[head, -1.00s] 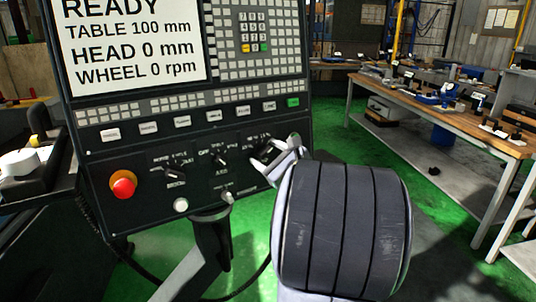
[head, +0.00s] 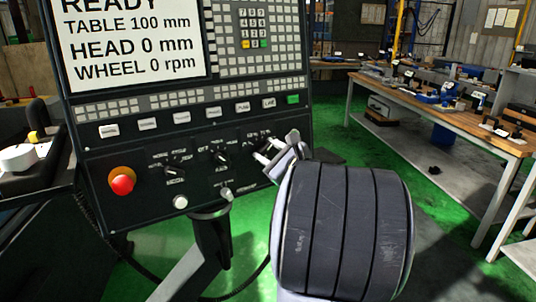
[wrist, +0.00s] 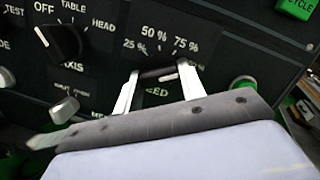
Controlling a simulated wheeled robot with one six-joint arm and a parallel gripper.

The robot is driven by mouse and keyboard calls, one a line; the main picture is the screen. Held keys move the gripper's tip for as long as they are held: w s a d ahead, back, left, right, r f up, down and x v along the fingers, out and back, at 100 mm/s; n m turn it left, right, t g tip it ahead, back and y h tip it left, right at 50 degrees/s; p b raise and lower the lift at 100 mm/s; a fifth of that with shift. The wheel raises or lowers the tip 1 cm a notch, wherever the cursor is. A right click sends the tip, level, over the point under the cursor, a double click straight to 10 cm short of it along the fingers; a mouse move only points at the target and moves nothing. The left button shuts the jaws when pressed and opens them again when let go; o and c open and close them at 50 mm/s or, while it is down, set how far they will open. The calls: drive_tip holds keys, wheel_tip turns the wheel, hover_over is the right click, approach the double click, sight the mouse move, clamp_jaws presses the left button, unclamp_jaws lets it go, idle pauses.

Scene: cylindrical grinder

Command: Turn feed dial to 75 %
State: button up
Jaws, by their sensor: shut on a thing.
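The feed dial (wrist: 158,74) is a dark knob on the black control panel, under the labels 25 %, 50 % and 75 %. Part of the FEED label shows below it. My gripper (wrist: 158,80) is shut on the dial, one pale finger on each side of it in the wrist view. A white mark shows near the dial's right end; which label it points at I cannot tell for certain. In the head view my gripper (head: 270,152) is at the panel's lower right and hides most of the dial.
The axis dial (wrist: 58,42) is left of my gripper. A red stop button (head: 123,185) is at the panel's lower left. The screen (head: 135,40) reads READY, wheel 0 rpm. A workbench (head: 450,115) stands at the right, with green floor before it.

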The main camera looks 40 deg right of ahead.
drive_tip(key=shift+d+n+g+y+b, duration=0.1)
drive_tip(key=shift+n+g+y+b, duration=0.25)
drive_tip(key=shift+n+b, duration=1.45)
drive_tip(key=shift+n+g+y+b, duration=0.25)
drive_tip(key=shift+n+y+b, duration=0.2)
drive_tip(key=shift+n+b, duration=1.35)
drive_tip(key=shift+n+p, duration=0.35)
drive_tip(key=shift+n, duration=0.05)
drive_tip(key=o, duration=1)
drive_tip(key=shift+r, duration=0.1)
drive_tip(key=s, duration=0.7)
drive_tip(key=s+r, duration=0.1)
drive_tip(key=s, duration=0.2)
drive_tip(key=shift+s+d, duration=0.15)
drive_tip(key=shift+s, duration=0.25)
